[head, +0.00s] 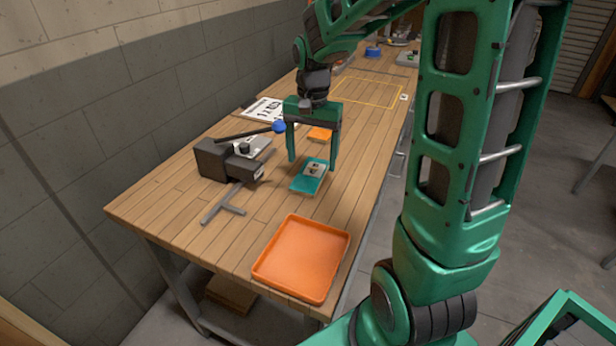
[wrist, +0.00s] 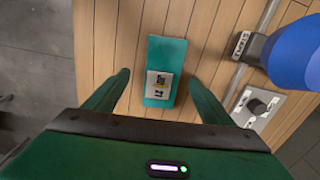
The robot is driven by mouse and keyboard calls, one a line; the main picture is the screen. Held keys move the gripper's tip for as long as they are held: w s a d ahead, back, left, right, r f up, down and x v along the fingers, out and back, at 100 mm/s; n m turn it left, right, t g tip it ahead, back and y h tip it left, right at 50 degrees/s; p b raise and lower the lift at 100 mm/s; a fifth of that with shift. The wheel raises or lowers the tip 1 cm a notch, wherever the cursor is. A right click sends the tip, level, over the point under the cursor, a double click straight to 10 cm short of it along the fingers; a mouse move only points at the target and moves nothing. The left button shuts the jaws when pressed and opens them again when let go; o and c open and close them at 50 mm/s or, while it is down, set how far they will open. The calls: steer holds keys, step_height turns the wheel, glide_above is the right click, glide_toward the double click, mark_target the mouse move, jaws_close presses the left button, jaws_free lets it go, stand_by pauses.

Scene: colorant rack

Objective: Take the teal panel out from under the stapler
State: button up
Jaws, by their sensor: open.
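The teal panel (head: 305,187) lies flat on the wooden bench; it also shows in the wrist view (wrist: 166,52). A small pale grey block with a yellow and black marking (head: 314,169) rests on it, at its near end in the wrist view (wrist: 159,86). This block is where the stapler would be, but I cannot make out a stapler shape. My gripper (head: 312,163) is open and empty above the panel, pointing down. In the wrist view its fingers stand on either side of the panel and block, apart from both.
An orange tray (head: 275,273) sits at the bench's front edge. Left of the panel are a dark block (head: 210,160), a black lever with blue knob (head: 279,127) and a grey T-shaped tool (head: 224,204). An orange piece (head: 320,134) lies behind. Bare bench separates panel and tray.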

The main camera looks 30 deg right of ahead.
mark_target(310, 174)
steer(key=f, duration=0.2)
steer(key=w+f, duration=0.1)
steer(key=f, duration=0.1)
steer(key=shift+f, duration=0.65)
steer(key=shift+c, duration=0.7)
steer(key=c, duration=1.1)
